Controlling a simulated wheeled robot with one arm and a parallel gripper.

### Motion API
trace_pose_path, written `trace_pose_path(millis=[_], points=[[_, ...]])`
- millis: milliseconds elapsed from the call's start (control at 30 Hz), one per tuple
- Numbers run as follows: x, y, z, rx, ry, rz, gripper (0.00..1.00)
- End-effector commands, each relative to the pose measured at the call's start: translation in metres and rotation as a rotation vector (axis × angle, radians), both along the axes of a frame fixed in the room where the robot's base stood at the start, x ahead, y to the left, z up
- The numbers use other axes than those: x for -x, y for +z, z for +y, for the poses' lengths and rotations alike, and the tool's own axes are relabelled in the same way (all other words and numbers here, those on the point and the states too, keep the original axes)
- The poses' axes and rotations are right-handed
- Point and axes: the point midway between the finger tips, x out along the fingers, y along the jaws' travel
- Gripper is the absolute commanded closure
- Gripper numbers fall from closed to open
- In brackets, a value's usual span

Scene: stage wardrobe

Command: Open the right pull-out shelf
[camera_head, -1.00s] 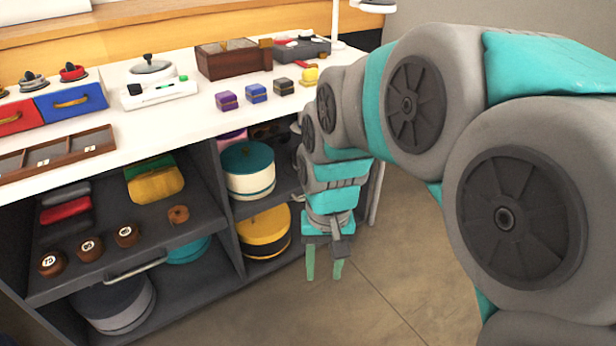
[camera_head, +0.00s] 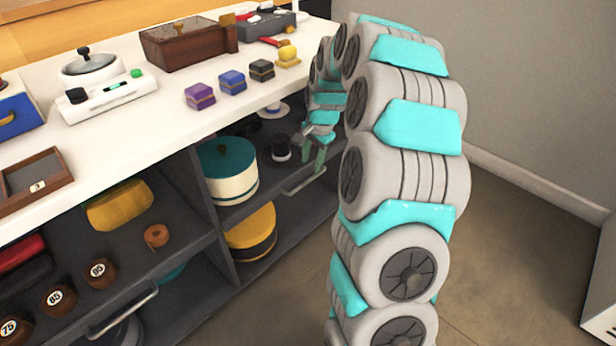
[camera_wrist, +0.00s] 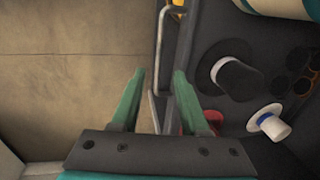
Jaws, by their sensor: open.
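The right pull-out shelf (camera_head: 258,197) is a dark board in the right bay of the cabinet. Its metal bar handle (camera_head: 304,181) runs along the front edge. My gripper (camera_head: 313,165) is at that front edge, close to the handle's far end, with its green fingers pointing down. In the wrist view the fingers (camera_wrist: 158,75) are open and empty, and the handle (camera_wrist: 159,45) lies in the picture between and beyond the tips. I cannot tell whether they touch it. The shelf front looks about level with the cabinet front.
On the shelf stand a teal-lidded round box (camera_head: 231,175), a black hat (camera_head: 281,150) and a white hat (camera_head: 273,109). A yellow round box (camera_head: 250,232) sits below. The left shelf (camera_head: 190,250) has its own handle (camera_head: 123,309). The white counter (camera_head: 160,125) overhangs above. Floor in front is clear.

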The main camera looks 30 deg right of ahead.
Motion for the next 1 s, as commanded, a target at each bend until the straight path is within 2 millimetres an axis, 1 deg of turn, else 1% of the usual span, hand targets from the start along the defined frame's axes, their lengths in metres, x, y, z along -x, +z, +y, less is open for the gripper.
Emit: trace_pose_path(millis=[167, 400, 500, 633, 833, 1000], points=[[-0.001, -0.018, 0.003, -0.003, 0.003, 0.006, 0.55], [-0.008, -0.055, 0.005, -0.002, 0.005, 0.006, 0.55], [-0.011, -0.065, 0.006, -0.001, 0.004, 0.004, 0.55], [-0.013, -0.071, 0.006, -0.001, 0.003, -0.001, 0.55], [-0.012, -0.072, 0.006, 0.000, 0.003, 0.000, 0.55], [-0.012, -0.072, 0.006, 0.000, 0.004, 0.000, 0.74]])
